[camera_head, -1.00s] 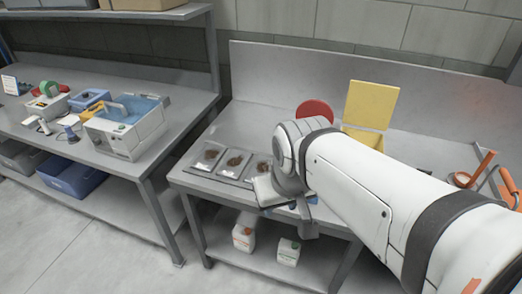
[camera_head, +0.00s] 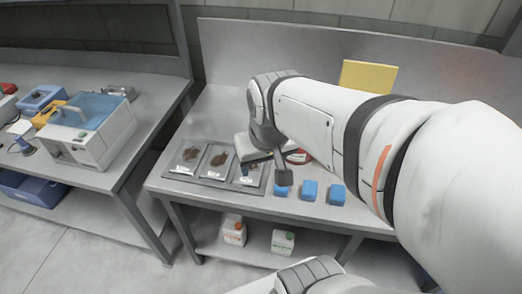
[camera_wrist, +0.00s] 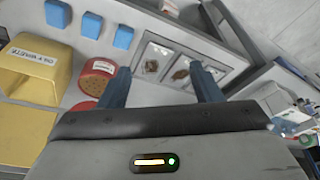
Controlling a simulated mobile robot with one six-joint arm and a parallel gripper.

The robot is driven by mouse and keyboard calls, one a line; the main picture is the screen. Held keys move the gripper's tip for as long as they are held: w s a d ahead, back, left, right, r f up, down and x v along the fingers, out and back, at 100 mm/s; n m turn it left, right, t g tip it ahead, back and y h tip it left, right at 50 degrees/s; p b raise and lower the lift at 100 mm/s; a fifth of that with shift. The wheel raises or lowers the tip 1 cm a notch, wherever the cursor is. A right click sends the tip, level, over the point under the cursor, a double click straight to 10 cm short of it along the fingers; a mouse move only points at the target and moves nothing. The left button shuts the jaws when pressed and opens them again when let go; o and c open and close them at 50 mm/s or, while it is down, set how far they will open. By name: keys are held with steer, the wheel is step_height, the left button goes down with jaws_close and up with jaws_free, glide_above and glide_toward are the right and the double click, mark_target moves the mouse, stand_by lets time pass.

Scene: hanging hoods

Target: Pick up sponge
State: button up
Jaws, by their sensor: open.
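Three small blue blocks that look like sponges lie in a row near the front edge of the workbench: a left block (camera_head: 281,189), a middle block (camera_head: 309,190) and a right block (camera_head: 337,194). They also show at the top left of the wrist view, for example the middle block (camera_wrist: 91,24). My gripper (camera_head: 270,172) hangs above the bench, just behind and left of the left block. In the wrist view my gripper (camera_wrist: 162,75) has its blue-grey fingers apart with nothing between them.
A grey tray (camera_head: 205,180) with several dark-stained samples lies at left on the bench. A red can (camera_wrist: 93,80) and a yellow oily-waste bin (camera_wrist: 35,85) stand behind the blocks. Two white bottles, one (camera_head: 234,229) orange-marked, stand on the lower shelf. Another bench (camera_head: 135,140) stands left.

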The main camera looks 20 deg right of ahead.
steer(key=shift+o, duration=1)
steer(key=w+d+f+m+g+b, duration=0.1)
steer(key=w+d+f+m+g, duration=0.1)
steer(key=w+d+f, duration=0.4)
step_height(320, 180, down, 3)
steer(key=shift+w+d+f+m, duration=0.15)
steer(key=shift+w+m, duration=0.55)
steer(key=shift+w, duration=0.35)
steer(key=w+d+f+m, duration=0.1)
steer(key=d+f, duration=0.1)
steer(key=f, duration=0.1)
steer(key=w+d+f+m, duration=0.1)
steer(key=d+f, duration=0.1)
steer(key=f, duration=0.1)
steer(key=w+d+f+g, duration=0.1)
steer(key=d+f, duration=0.1)
steer(key=f, duration=0.1)
steer(key=shift+w+f+m+b, duration=0.15)
steer(key=shift+f+m+b, duration=0.15)
steer(key=shift+f+m, duration=0.1)
step_height(320, 180, down, 2)
steer(key=shift+f, duration=0.15)
steer(key=f, duration=0.1)
steer(key=f+p, duration=0.1)
steer(key=f, duration=0.2)
steer(key=shift+a+f, duration=0.35)
steer(key=shift+a, duration=0.05)
steer(key=shift+f, duration=0.55)
steer(key=shift+c, duration=0.2)
steer(key=c, duration=1)
